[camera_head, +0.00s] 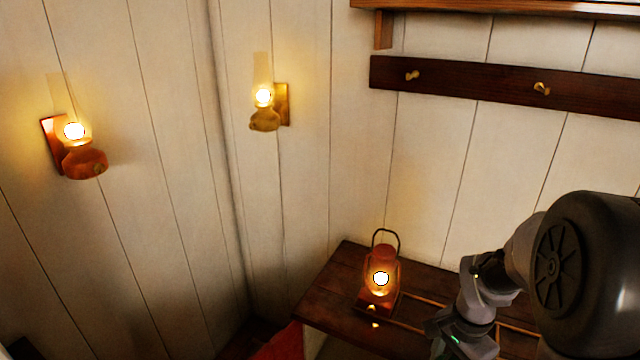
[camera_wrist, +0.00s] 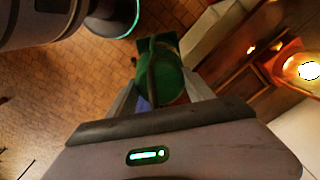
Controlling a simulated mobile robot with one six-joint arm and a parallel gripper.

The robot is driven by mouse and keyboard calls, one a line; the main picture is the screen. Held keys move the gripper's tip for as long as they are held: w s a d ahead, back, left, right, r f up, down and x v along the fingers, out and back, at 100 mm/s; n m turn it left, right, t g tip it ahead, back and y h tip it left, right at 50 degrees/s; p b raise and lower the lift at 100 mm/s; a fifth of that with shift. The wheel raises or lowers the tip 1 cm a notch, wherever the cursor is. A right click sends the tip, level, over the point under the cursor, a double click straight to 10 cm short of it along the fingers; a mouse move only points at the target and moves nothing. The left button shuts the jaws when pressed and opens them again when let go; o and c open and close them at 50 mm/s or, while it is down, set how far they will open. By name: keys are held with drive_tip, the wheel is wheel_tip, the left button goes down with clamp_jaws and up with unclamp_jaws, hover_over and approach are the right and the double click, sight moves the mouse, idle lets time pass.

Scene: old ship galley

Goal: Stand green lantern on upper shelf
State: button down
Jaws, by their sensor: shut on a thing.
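The green lantern (camera_wrist: 167,74) shows in the wrist view between the two pale fingers of my gripper (camera_wrist: 160,92). My gripper is shut on it, and the tiled floor shows beyond. Its dark handle crosses in front of it, and part of its body is hidden by the gripper. In the head view the lantern and my fingertips are out of sight; only my arm shows at the right. A wooden shelf (camera_head: 470,8) on a bracket runs along the top right of the head view, above a dark peg rail. Its top surface is barely visible.
A lit red lantern (camera_head: 383,254) stands on the dark wooden counter (camera_head: 335,312), left of my arm. Two lit wall lamps, one red (camera_head: 86,163) and one brass (camera_head: 265,120), hang at the left. The peg rail (camera_head: 470,84) carries brass pegs.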

drive_tip(key=w+a+f+n+b, duration=0.3)
drive_tip(key=a+f+n+b, duration=0.2)
drive_tip(key=a+n, duration=0.8)
wheel_tip(320, 180, down, 3)
drive_tip(key=shift+a+r, duration=0.15)
drive_tip(key=shift+a, duration=0.05)
